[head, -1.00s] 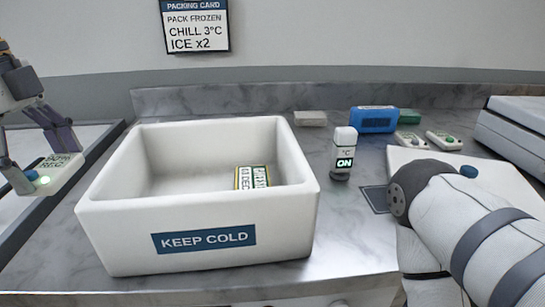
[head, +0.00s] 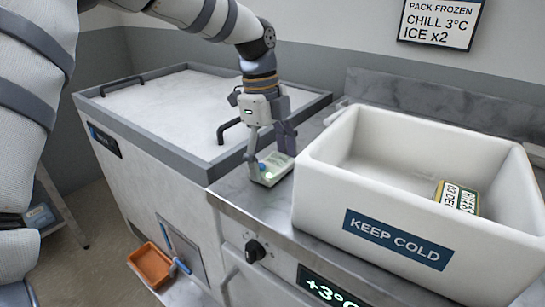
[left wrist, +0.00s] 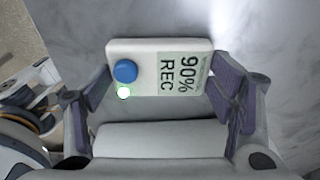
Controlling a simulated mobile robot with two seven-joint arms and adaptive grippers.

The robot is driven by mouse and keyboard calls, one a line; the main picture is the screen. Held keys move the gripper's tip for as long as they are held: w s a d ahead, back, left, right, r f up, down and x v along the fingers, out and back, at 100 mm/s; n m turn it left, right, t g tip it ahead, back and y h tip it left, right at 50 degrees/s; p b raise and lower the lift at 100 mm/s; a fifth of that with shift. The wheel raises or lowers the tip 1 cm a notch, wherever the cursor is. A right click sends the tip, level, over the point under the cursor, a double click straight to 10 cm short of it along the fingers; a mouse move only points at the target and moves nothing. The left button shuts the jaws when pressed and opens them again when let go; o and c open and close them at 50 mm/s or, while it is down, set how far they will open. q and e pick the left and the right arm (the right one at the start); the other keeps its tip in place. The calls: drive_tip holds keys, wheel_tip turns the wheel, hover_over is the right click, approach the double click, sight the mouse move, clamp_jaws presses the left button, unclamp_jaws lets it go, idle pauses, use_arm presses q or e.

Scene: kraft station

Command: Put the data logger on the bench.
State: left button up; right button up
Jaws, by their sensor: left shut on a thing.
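The data logger (head: 272,172) is a small pale box with a blue button and a lit green light. In the left wrist view the data logger (left wrist: 148,72) shows a display reading "90% REC". My left gripper (head: 270,155) is shut on it, with one purple finger at each side; the fingers also show in the left wrist view (left wrist: 160,105). The logger is over the grey marble bench (head: 240,192), in the strip left of the white box. I cannot tell whether it touches the bench. My right gripper is out of view.
The white "KEEP COLD" box (head: 335,200) stands close on the right, with a labelled pack (head: 458,197) inside. A chest freezer (head: 165,110) with a raised grey rim and handles adjoins the bench on the left. The bench's front edge is near.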

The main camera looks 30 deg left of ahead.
sight(264, 160)
use_arm(q)
drive_tip(key=o, duration=1.2)
drive_tip(key=shift+f, duration=0.1)
drive_tip(key=r, duration=0.4)
drive_tip(key=a+r, duration=0.1)
drive_tip(key=r, duration=0.7)
drive_tip(key=shift+a+r, duration=0.1)
drive_tip(key=shift+a, duration=0.25)
